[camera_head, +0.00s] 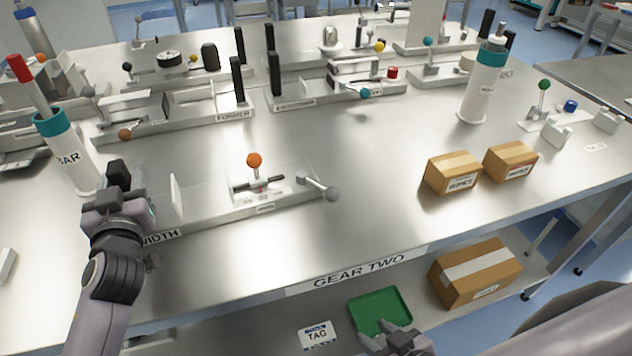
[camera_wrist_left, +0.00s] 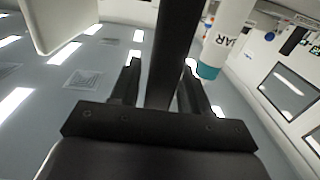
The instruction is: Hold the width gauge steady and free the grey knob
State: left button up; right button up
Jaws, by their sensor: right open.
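The width gauge (camera_head: 205,216) is a long metal bar base labelled WIDTH, near the table's front edge. It carries a clear plate, a scale block and an orange ball (camera_head: 254,160) on a stem. The grey knob (camera_head: 333,194) is a ball on a short rod at the gauge's right end. My left gripper (camera_head: 118,182) is at the gauge's left end. In the left wrist view a black upright handle (camera_wrist_left: 174,45) stands between its fingers, which appear closed on it. My right gripper (camera_head: 398,338) is open and low at the bottom edge, away from the knob.
A white bottle with a teal collar (camera_head: 67,152) stands close to my left gripper. Two small cartons (camera_head: 452,173) sit to the right of the knob. Other gauges (camera_head: 175,112) line the back. A green tray (camera_head: 380,310) and larger carton (camera_head: 476,272) are on the lower shelf.

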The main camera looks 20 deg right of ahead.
pick_arm(q)
grip_shut()
jog(key=shift+r, duration=0.2)
jog(key=shift+f+b, duration=0.4)
jog(key=shift+f, duration=0.15)
